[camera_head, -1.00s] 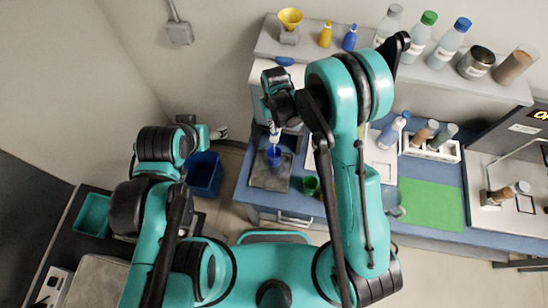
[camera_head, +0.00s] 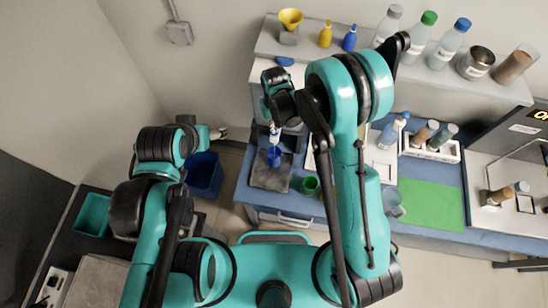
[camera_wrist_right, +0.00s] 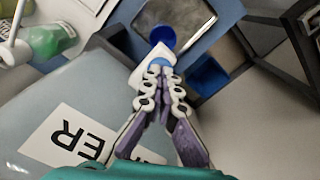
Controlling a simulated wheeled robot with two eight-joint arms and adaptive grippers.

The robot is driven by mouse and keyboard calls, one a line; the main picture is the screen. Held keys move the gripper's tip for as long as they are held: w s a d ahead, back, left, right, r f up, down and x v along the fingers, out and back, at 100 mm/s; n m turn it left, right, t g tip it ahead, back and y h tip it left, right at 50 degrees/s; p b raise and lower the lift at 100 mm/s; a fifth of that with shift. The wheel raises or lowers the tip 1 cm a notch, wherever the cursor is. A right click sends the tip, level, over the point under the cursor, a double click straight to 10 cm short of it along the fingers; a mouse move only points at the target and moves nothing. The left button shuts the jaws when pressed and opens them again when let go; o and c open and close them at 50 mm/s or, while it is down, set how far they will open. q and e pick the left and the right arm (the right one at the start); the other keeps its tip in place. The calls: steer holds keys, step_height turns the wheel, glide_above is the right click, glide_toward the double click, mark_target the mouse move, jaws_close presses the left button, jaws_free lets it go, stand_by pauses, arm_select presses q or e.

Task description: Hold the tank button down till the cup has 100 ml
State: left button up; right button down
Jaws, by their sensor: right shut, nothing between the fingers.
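The tank (camera_wrist_right: 75,110) is a pale body with a black-lettered label in the right wrist view. Its white spout (camera_wrist_right: 146,74) has a light blue button (camera_wrist_right: 160,62) at the fingertips. The blue cup (camera_wrist_right: 163,36) is just beyond the spout and also shows in the head view (camera_head: 274,157), on a grey tray (camera_head: 268,178). The liquid level in the cup cannot be read. My right gripper (camera_wrist_right: 161,72) is shut and empty, its tips at the button; contact looks likely but is partly hidden. My left gripper (camera_head: 217,133) is off to the left; its fingers are unclear.
A green cup (camera_head: 310,186) stands right of the tray. A green mat (camera_head: 430,204) and a white vial rack (camera_head: 432,150) are farther right. Several bottles, including a green-capped one (camera_head: 421,38), stand on the shelf. A blue bin (camera_head: 205,174) is left of the bench.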

steer(key=shift+r+p, duration=1.6)
steer(key=shift+r, duration=1.9)
